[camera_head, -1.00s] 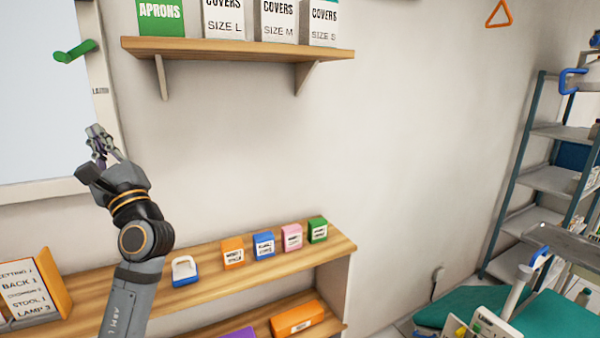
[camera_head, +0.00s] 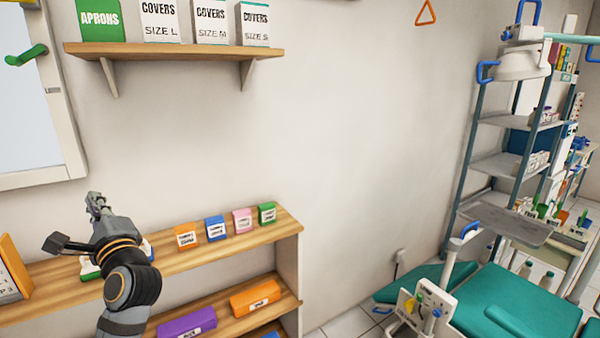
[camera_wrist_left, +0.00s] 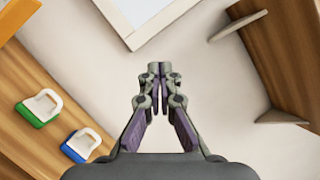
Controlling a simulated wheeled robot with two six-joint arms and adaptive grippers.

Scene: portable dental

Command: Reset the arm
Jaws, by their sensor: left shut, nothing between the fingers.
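My left gripper (camera_head: 97,205) is raised in front of the wall, above the back of the low wooden shelf, at the left of the head view. In the left wrist view my left gripper (camera_wrist_left: 157,72) has its fingertips together with nothing between them. The arm below it partly hides a white-and-green holder (camera_head: 89,267) on the shelf. My right gripper is not in view.
The low shelf (camera_head: 190,258) holds several small labelled boxes. A wall shelf (camera_head: 175,50) carries boxes of aprons and covers. A green window handle (camera_head: 27,55) sticks out at upper left. A green dental chair (camera_head: 510,305) and a rack (camera_head: 490,165) stand right.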

